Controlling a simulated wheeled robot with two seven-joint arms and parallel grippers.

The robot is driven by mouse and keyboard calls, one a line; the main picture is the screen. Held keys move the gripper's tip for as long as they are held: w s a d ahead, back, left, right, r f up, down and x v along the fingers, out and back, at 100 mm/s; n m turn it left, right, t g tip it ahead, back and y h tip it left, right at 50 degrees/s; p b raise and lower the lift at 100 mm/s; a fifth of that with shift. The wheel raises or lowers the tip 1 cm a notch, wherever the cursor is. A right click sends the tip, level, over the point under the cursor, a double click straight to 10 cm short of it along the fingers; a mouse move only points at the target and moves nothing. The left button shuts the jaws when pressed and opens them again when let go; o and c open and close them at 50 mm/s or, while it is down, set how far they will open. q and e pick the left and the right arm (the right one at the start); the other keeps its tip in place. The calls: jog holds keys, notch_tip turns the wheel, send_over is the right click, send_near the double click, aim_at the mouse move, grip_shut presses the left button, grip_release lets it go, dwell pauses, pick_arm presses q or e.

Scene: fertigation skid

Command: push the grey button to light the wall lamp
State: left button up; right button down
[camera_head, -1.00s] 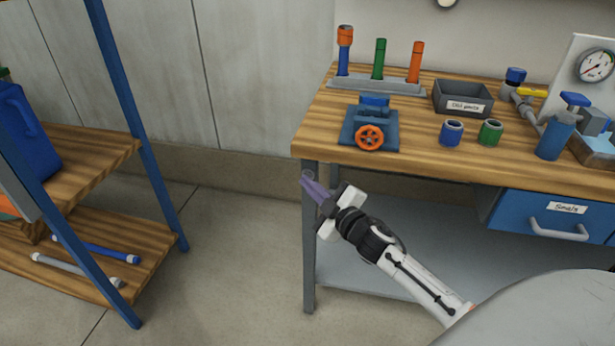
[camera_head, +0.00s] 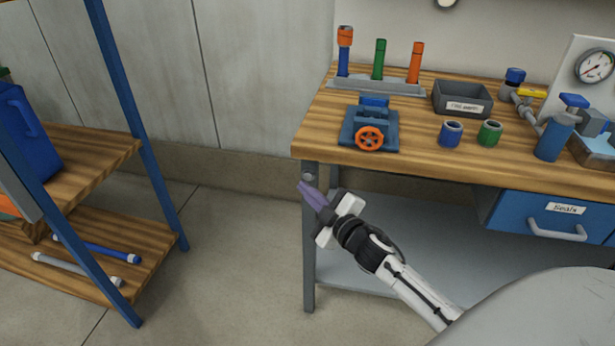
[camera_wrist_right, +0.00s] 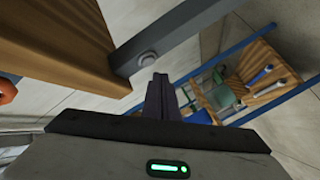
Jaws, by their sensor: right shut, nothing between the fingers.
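The grey button (camera_head: 309,177) is a small round knob on the upper part of the workbench's front left leg, just under the wooden top. It also shows in the right wrist view (camera_wrist_right: 147,58), on the grey bar. My right gripper (camera_head: 303,187) is shut and empty, its purple fingers pointing up and left, just below the button in the head view. In the wrist view the fingertips (camera_wrist_right: 160,78) are close beside the button; no contact shows. No wall lamp can be made out for certain. My left gripper is out of view.
The workbench (camera_head: 440,165) carries a blue vise (camera_head: 370,128) with an orange handwheel, a tube rack, a grey bin (camera_head: 463,97) and cups. A blue-framed shelf (camera_head: 110,165) stands at left. Between them the floor (camera_head: 235,250) is clear.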

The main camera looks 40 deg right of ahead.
jog(key=s+a, duration=0.3)
jog(key=shift+s+a+r+p, duration=0.1)
jog(key=shift+a+p, duration=0.2)
jog(key=shift+p, duration=0.05)
